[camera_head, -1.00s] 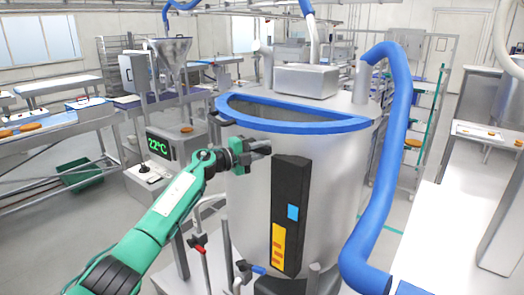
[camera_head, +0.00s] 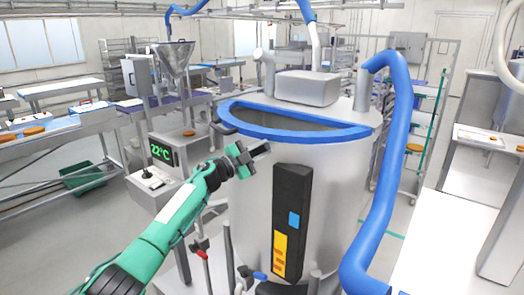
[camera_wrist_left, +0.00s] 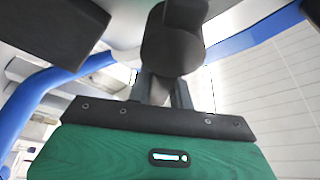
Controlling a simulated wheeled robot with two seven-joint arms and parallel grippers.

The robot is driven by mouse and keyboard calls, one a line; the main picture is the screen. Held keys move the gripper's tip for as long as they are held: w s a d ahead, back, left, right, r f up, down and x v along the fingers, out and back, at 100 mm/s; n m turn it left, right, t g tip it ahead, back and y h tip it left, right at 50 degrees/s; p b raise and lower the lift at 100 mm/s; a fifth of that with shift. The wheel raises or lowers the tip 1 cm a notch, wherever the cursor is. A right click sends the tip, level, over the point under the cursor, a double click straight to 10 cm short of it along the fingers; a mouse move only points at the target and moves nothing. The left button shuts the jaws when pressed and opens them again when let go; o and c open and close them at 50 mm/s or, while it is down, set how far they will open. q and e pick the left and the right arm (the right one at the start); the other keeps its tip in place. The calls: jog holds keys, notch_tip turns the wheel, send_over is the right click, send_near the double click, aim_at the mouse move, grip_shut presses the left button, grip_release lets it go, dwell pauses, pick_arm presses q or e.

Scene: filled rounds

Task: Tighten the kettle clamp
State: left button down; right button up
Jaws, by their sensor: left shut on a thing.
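The steel kettle (camera_head: 335,185) stands in the middle of the head view, with a blue rim (camera_head: 300,134) around its half-open top. My left gripper (camera_head: 258,149) is at the kettle's left side, just below the rim. In the left wrist view its fingers (camera_wrist_left: 165,88) are shut on a dark, rounded clamp knob (camera_wrist_left: 173,45) just beyond the green palm. In the head view the clamp is mostly hidden behind the gripper, so how tight it sits cannot be told. My right gripper is not in view.
A black control panel (camera_head: 291,225) is fixed to the kettle's front, right of my gripper. A thick blue hose (camera_head: 392,165) runs down the right side. Upright levers (camera_head: 204,268) stand below my left arm. A display (camera_head: 161,151) reading 22°C is at the left.

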pick_arm(q)
jog(key=shift+f, duration=0.1)
dwell(0.3)
jog(key=c, duration=1.2)
grip_release()
jog(key=shift+c, duration=0.2)
jog(key=shift+s+a+f+b, duration=0.2)
jog(key=shift+s+a+b, duration=0.1)
jog(key=shift+a, duration=0.2)
jog(key=b+v, duration=0.4)
jog(key=v, duration=0.8)
jog(key=shift+s+a+b, duration=0.2)
jog(key=shift+s+b, duration=0.05)
jog(key=shift+b, duration=0.1)
